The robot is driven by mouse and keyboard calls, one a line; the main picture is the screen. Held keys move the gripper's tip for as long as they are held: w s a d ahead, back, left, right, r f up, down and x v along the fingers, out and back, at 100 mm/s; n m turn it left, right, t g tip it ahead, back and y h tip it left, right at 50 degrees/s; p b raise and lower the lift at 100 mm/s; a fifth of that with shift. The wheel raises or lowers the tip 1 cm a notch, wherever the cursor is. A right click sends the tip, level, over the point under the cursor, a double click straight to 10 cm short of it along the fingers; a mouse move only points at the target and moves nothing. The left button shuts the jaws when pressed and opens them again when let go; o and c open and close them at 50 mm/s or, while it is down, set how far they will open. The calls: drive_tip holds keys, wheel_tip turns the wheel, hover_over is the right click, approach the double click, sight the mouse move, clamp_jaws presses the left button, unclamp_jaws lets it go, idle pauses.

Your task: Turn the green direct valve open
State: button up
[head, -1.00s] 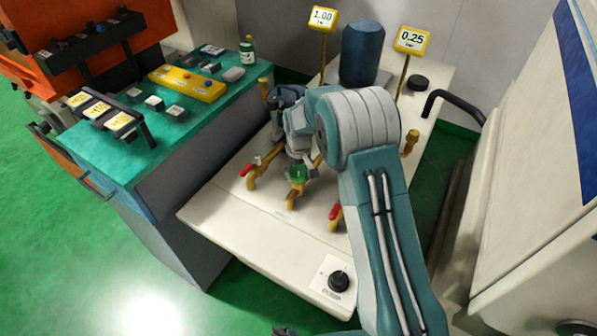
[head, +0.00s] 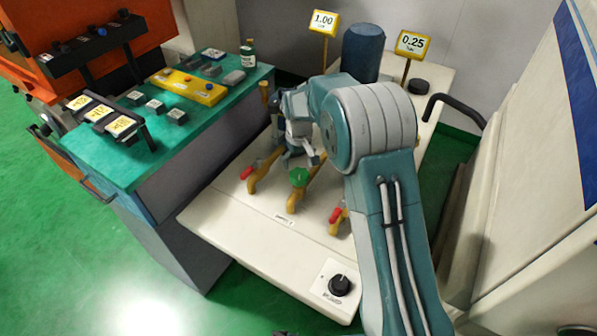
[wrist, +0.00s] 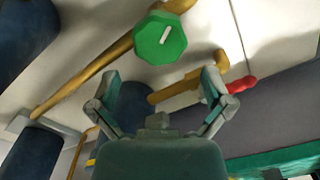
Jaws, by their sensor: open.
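The green direct valve (head: 299,177) is a green knob on the middle brass pipe of the white bench top. In the wrist view the green knob (wrist: 168,50) is octagonal, with a short white mark on its face. My gripper (head: 305,157) is just behind the knob in the head view and looks apart from it. In the wrist view my gripper (wrist: 160,80) has its two fingers spread wide with nothing between them. The knob lies beyond the fingertips there, toward the top of the picture.
Red-handled valves stand on both sides, left (head: 246,172) and right (head: 336,215). A dark blue cylinder (head: 362,52) and two yellow gauges, 1.00 (head: 323,23) and 0.25 (head: 412,43), stand behind. A black pump knob (head: 339,285) is at the front. The bench front is mostly clear.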

sight(298, 173)
wheel_tip(298, 173, up, 6)
drive_tip(key=shift+r, duration=0.1)
idle(0.5)
drive_tip(key=s+d+r+m+t, duration=0.1)
drive_tip(key=s+d+r, duration=0.3)
drive_tip(key=s+r, duration=0.35)
drive_tip(key=s+d+r+m+t, duration=0.1)
drive_tip(key=s+d+r+t, duration=0.15)
drive_tip(key=s+r, duration=0.45)
drive_tip(key=s+d+r+m+t, duration=0.1)
drive_tip(key=s+d, duration=0.1)
drive_tip(key=s, duration=0.7)
drive_tip(key=s+d+r+m+t, duration=0.1)
drive_tip(key=s+d, duration=0.2)
drive_tip(key=s, duration=0.7)
drive_tip(key=shift+s+d+m, duration=0.15)
drive_tip(key=shift+d+m, duration=0.15)
drive_tip(key=shift+m, duration=0.1)
